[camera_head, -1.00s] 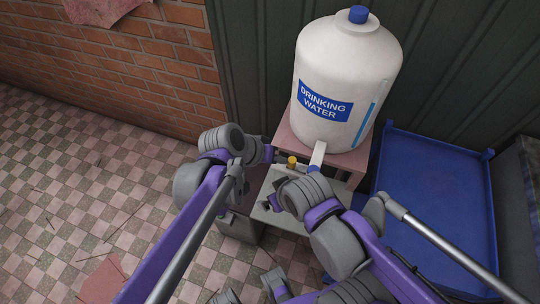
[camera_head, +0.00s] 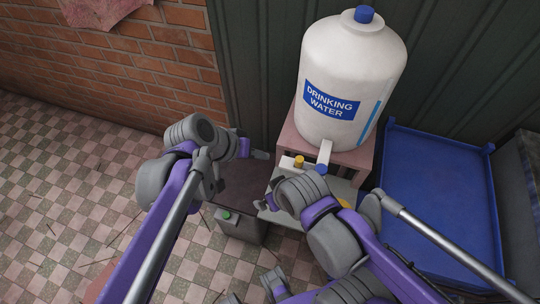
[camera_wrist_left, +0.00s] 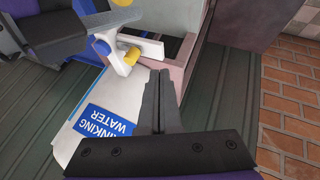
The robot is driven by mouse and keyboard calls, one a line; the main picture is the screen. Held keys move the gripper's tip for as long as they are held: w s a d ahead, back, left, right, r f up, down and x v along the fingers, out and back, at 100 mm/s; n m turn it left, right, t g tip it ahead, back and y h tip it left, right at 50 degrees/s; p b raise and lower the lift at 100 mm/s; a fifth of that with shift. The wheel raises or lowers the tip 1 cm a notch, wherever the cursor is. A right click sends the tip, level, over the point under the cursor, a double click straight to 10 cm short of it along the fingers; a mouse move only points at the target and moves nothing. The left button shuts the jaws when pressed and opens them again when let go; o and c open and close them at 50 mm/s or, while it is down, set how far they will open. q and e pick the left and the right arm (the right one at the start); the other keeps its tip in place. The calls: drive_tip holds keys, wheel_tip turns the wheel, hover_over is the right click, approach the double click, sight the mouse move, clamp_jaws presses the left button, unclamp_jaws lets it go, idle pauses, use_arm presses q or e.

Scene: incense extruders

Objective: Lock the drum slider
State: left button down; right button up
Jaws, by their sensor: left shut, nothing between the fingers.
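The white drum (camera_head: 352,70) with a blue "DRINKING WATER" label stands upright on a pinkish stand. Its white spout (camera_head: 325,152) with a blue end (camera_head: 322,168) juts forward; a yellow knob (camera_head: 299,161) shows left of it. The left wrist view shows the drum's label (camera_wrist_left: 105,120), the spout (camera_wrist_left: 122,58) and a yellow knob (camera_wrist_left: 132,56). My left gripper (camera_head: 262,154) is left of the spout, apart from it; its fingers (camera_wrist_left: 160,100) are shut and empty. My right gripper (camera_head: 260,202) is in front of the spout. Whether its jaws are open is unclear.
A blue tray (camera_head: 430,170) lies right of the stand. A grey canister (camera_head: 240,229) with a green cap is below my left gripper. A brick wall (camera_head: 150,60) is behind at left. The tiled floor (camera_head: 60,190) at left is mostly clear.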

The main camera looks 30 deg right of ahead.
use_arm(q)
drive_tip(key=v, duration=0.4)
drive_tip(key=shift+r, duration=0.15)
drive_tip(key=shift+a, duration=0.1)
drive_tip(key=s+a+f+n+t+y+p, duration=0.1)
drive_tip(key=s+a+f+n+y, duration=0.1)
drive_tip(key=a, duration=0.9)
drive_tip(key=s+a+f+n+t+y, duration=0.2)
drive_tip(key=a+f+n+y, duration=0.1)
drive_tip(key=a, duration=0.8)
drive_tip(key=s+a+f+n+t+y+p, duration=0.1)
drive_tip(key=s+a+f+n+t+y, duration=0.1)
drive_tip(key=a, duration=0.9)
drive_tip(key=shift+s+a+f+n+p, duration=0.3)
drive_tip(key=shift+s+f+n, duration=0.2)
drive_tip(key=shift+n, duration=0.3)
